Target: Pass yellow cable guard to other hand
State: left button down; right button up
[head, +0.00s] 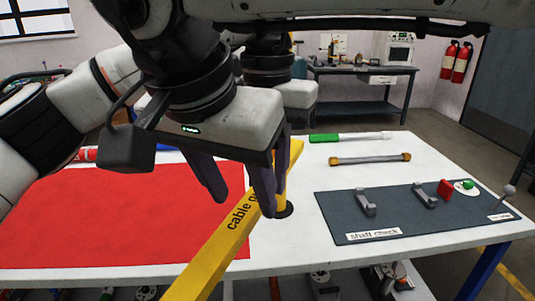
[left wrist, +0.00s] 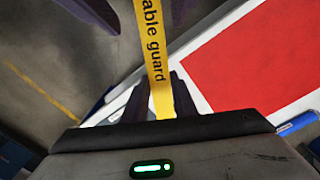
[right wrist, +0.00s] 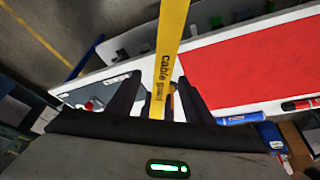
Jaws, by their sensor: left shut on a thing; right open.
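The yellow cable guard (head: 222,246) is a long bar held slanting above the white table, its near end running out of the bottom of the head view. It also shows in the left wrist view (left wrist: 153,40) and the right wrist view (right wrist: 171,38). My left gripper (left wrist: 155,88) is shut on it; in the head view this gripper is mostly hidden behind the right one. My right gripper (head: 242,202) is open at the guard, its fingers pointing down. In the right wrist view the guard passes between the right fingers, with the left fingers close by.
A red mat (head: 110,215) covers the left of the table (head: 285,262). A shaft with orange ends (head: 370,160) and a green-handled tool (head: 345,137) lie behind.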

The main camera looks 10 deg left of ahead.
aim_at(249, 210)
jog(key=shift+x, duration=1.8)
grip_shut()
pick_arm(q)
jog(key=c, duration=1.4)
grip_release()
jog(key=shift+o, duration=0.2)
